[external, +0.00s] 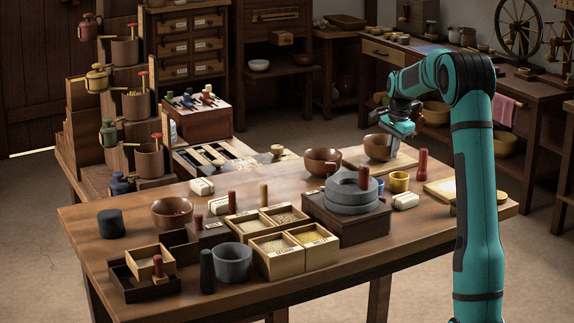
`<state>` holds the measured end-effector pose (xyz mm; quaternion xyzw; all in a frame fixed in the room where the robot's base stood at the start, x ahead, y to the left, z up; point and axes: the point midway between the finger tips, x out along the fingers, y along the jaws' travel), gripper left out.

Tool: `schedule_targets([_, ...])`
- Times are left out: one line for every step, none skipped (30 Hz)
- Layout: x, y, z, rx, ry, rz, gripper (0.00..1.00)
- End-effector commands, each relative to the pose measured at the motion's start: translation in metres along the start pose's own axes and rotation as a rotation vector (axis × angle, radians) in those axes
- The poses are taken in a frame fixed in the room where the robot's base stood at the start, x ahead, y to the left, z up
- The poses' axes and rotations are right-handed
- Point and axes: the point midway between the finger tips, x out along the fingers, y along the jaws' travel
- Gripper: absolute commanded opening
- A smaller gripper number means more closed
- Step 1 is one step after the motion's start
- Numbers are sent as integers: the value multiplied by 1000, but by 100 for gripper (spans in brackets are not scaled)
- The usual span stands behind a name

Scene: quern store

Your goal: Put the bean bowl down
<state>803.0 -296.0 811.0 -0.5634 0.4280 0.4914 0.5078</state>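My gripper (396,136) is at the back right of the table, at the right rim of a round brown bowl (378,149). Its fingertips meet the rim and look shut on it. The bowl is upright, at or just above a pale board (400,160); I cannot tell if it touches. Its contents are hard to see. A second brown bowl (322,162) stands to its left. A third brown bowl (172,212), with dark reddish contents, stands at the left of the table.
A grey quern (352,195) on a dark wooden box stands in front of the held bowl. Sectioned trays (290,250) and a grey mortar (232,263) fill the front middle. The front right tabletop is clear.

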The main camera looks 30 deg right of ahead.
Motion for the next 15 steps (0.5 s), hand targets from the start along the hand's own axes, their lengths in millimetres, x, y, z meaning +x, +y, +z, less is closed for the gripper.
schedule_targets([0, 0, 0, 0, 0, 0, 14])
schedule_targets([0, 0, 0, 0, 0, 0, 20])
schedule_targets([0, 0, 0, 0, 0, 0, 26])
schedule_targets([0, 0, 0, 0, 0, 0, 26])
schedule_targets([0, 0, 0, 0, 0, 0, 26])
schedule_targets([0, 0, 0, 0, 0, 0, 26])
schedule_targets([0, 0, 0, 0, 0, 0, 26])
schedule_targets([0, 0, 0, 0, 0, 0, 26])
schedule_targets([0, 0, 0, 0, 0, 0, 26])
schedule_targets([0, 0, 0, 0, 0, 0, 26])
schedule_targets([0, 0, 0, 0, 0, 0, 26])
schedule_targets([-1, 0, 0, 0, 0, 0, 26])
schedule_targets([-2, 0, 0, 0, 0, -1, 26])
schedule_targets([-4, -1, 0, 0, 0, -1, 26])
schedule_targets([-7, -1, 0, 0, 1, -1, 26])
